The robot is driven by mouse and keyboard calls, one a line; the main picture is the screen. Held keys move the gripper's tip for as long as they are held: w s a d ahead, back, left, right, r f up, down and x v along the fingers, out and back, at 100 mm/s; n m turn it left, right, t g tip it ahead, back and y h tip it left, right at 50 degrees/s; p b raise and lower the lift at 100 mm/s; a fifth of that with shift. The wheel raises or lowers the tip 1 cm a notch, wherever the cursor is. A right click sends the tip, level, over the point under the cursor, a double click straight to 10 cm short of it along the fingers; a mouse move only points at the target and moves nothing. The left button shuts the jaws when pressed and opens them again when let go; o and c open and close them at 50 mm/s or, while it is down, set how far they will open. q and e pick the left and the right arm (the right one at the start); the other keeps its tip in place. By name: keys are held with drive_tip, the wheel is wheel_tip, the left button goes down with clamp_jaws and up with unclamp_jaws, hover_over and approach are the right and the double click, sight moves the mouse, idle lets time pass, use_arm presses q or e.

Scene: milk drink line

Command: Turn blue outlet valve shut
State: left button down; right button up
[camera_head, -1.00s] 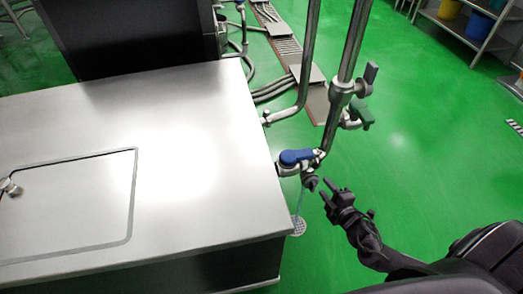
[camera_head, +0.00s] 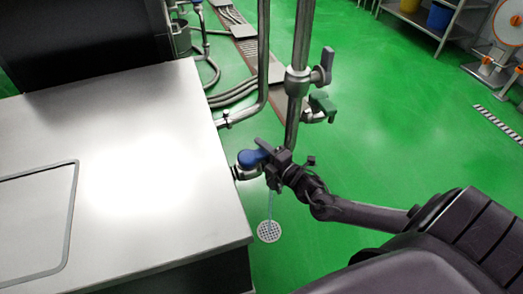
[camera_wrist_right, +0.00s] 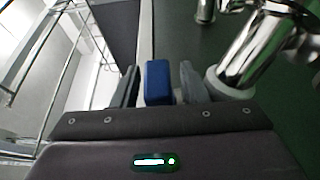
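The blue outlet valve handle (camera_head: 253,157) sits on a metal outlet at the right side of the steel tank (camera_head: 222,236). It lies roughly sideways in the head view. My right gripper (camera_head: 271,153) is at the handle's right end, partly hiding it and the outlet. In the right wrist view, the blue handle (camera_wrist_right: 158,82) stands between the two fingers of my right gripper (camera_wrist_right: 157,88). The fingers are open around it, with a narrow gap visible on each side. A thin pale stream (camera_head: 270,204) shows below the outlet. My left gripper is not in view.
A vertical steel pipe (camera_head: 301,40) rises behind my right gripper, with a grey handle (camera_head: 327,66) and a green handle (camera_head: 322,105) on it. A round floor drain (camera_head: 269,231) lies below the outlet.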

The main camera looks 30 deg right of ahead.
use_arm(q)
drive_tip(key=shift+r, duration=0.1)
use_arm(e)
drive_tip(key=shift+w, duration=0.15)
clamp_jaws()
